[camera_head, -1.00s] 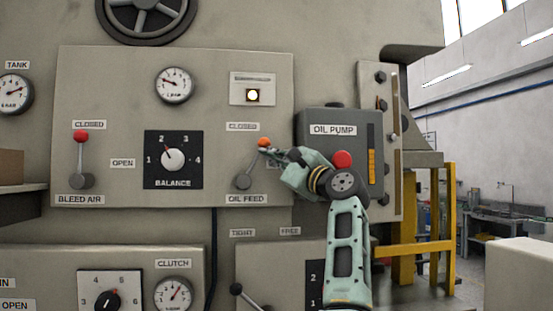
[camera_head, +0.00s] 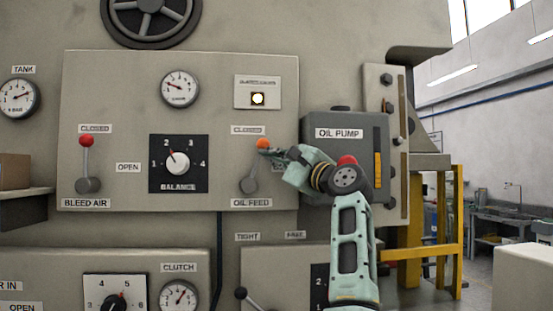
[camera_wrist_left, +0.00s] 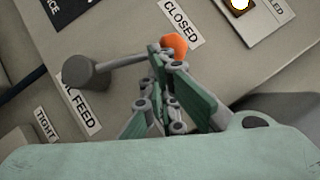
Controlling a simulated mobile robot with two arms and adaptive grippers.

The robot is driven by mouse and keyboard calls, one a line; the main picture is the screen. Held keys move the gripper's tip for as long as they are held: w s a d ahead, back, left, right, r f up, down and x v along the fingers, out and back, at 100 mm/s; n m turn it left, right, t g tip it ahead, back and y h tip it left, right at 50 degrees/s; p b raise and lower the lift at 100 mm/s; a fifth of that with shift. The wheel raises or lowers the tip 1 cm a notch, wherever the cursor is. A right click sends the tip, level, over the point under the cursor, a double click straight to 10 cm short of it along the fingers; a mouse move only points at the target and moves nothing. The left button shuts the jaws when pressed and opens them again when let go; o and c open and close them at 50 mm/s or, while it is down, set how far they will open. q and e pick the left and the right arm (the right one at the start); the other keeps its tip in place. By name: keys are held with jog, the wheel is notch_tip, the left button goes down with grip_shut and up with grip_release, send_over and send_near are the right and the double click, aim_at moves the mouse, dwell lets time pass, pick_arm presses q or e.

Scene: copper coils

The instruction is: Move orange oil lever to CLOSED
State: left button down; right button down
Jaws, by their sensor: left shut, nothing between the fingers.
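The oil feed lever has an orange knob (camera_head: 262,144) on a grey arm and a round pivot (camera_head: 249,185). It leans slightly right of upright, just below the CLOSED label (camera_head: 248,130). In the left wrist view the orange knob (camera_wrist_left: 174,46) is beside my fingertips and partly covered by them. My left gripper (camera_head: 268,151) is shut and empty, at the right side of the knob; it appears to touch it. It also shows in the left wrist view (camera_wrist_left: 163,58). A label right of the lever is mostly hidden behind the gripper. My right gripper is out of view.
A red bleed air lever (camera_head: 86,141) stands upright at the left. The balance dial (camera_head: 178,163) is left of the oil lever. The oil pump box (camera_head: 330,118) with a red knob (camera_head: 347,160) sits behind my arm. A lit indicator (camera_head: 257,98) is above.

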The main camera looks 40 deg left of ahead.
pick_arm(q)
jog(key=shift+s+a+r+p, duration=0.3)
jog(key=shift+s+a+r, duration=0.15)
jog(key=shift+a+r, duration=0.1)
dwell(1.1)
jog(key=shift+d, duration=0.1)
jog(key=v, duration=1.2)
jog(key=shift+f, duration=0.15)
